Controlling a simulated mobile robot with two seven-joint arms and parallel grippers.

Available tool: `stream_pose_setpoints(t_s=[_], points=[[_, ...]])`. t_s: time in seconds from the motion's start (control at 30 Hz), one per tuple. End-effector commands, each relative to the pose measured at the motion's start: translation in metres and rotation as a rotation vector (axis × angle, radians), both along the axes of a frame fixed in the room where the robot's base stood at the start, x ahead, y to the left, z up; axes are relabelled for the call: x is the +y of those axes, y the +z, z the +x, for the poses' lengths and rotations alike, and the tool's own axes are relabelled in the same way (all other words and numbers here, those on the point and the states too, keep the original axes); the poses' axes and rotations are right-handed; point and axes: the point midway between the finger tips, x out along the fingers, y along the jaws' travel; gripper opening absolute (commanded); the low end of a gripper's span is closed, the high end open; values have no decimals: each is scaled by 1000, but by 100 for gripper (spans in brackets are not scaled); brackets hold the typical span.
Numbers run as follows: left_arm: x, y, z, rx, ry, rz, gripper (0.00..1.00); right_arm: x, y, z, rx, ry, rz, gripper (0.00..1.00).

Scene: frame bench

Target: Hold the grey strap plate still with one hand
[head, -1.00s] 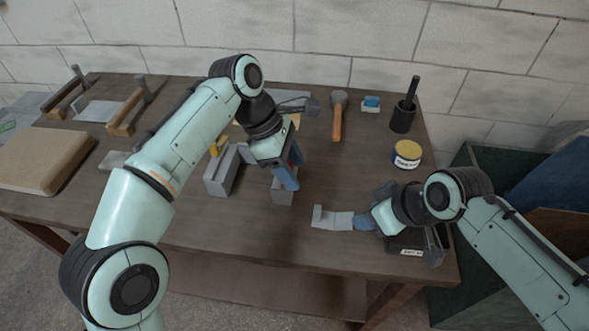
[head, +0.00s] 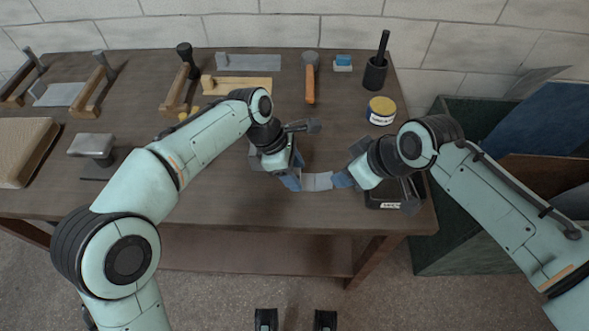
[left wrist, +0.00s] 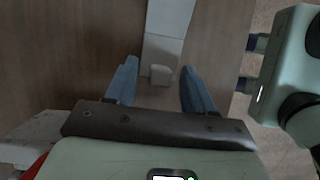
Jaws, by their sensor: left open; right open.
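The grey strap plate (head: 317,181) lies near the front edge of the table, between my two grippers. In the left wrist view the plate (left wrist: 163,45) runs away from me, with a small upturned tab at its near end. My left gripper (head: 294,182) is at the plate's left end. Its blue fingers (left wrist: 159,75) are open, one on each side of the tab, with gaps between. My right gripper (head: 345,180) is open at the plate's right end. Whether its fingers touch the plate is hidden.
A dark labelled tray (head: 388,203) sits under my right gripper. The front left table is clear.

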Motion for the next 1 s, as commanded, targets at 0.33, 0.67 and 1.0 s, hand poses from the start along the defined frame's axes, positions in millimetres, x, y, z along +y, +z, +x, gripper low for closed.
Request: stream_pose_setpoints(t_s=[0.33, 0.67, 1.0], points=[[-1, -2, 0, -1, 0, 0, 40, 0, 0, 0, 0, 0, 0, 43], [-1, -1, 0, -2, 1, 0, 0, 0, 0, 0, 0, 0, 0, 43], [-1, -1, 0, -2, 1, -1, 0, 0, 0, 0, 0, 0, 0, 43]])
